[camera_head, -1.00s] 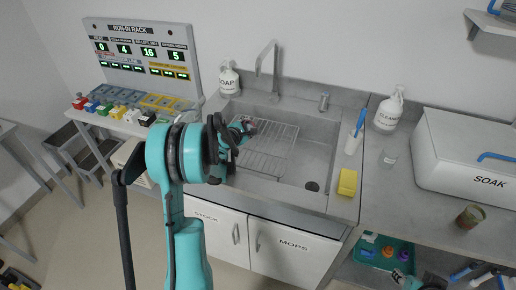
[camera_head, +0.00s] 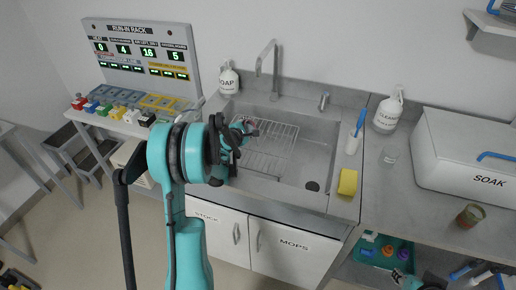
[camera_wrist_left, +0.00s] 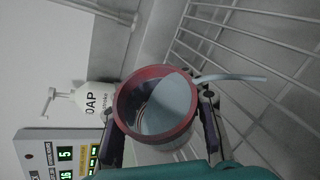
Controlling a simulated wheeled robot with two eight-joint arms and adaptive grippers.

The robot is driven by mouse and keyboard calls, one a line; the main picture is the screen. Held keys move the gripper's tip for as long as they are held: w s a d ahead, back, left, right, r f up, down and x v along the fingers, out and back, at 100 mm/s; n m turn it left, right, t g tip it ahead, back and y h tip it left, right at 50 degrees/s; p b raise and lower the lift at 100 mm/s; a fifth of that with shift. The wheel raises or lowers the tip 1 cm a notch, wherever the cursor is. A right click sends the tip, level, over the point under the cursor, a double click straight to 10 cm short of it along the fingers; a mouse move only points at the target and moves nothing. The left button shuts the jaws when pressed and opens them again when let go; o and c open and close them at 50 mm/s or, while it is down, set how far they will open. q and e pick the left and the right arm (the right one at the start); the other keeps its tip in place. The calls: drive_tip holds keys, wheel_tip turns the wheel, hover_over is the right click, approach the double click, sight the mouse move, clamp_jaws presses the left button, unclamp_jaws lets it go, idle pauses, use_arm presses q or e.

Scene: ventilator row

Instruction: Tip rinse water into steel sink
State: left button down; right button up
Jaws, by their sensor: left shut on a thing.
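My left gripper (camera_head: 240,130) is over the left part of the steel sink (camera_head: 318,165), partly hidden by my own arm. In the left wrist view my left gripper (camera_wrist_left: 158,118) is shut on a round container (camera_wrist_left: 124,98) with a dark red rim. The container is tipped, and grey-blue water (camera_wrist_left: 165,105) inside reaches its rim. A thin stream of water (camera_wrist_left: 230,77) runs out over the rim, above the wire rack (camera_head: 270,145) in the sink. In the head view the container is mostly hidden. A teal and dark part at the bottom right edge may be my right gripper (camera_head: 425,283).
A tap (camera_head: 268,60) and a soap bottle (camera_head: 229,79) stand behind the sink. A yellow sponge (camera_head: 348,182) lies at its right front edge.

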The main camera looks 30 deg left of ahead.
use_arm(q)
drive_tip(key=shift+r, duration=0.1)
idle(0.4)
drive_tip(key=shift+f+m+t+y+b, duration=0.3)
drive_tip(key=shift+f+m+y+b, duration=0.15)
drive_tip(key=shift+m, duration=0.35)
use_arm(e)
drive_tip(key=shift+s+a+f, duration=0.35)
drive_tip(key=shift+f, duration=0.1)
idle(0.5)
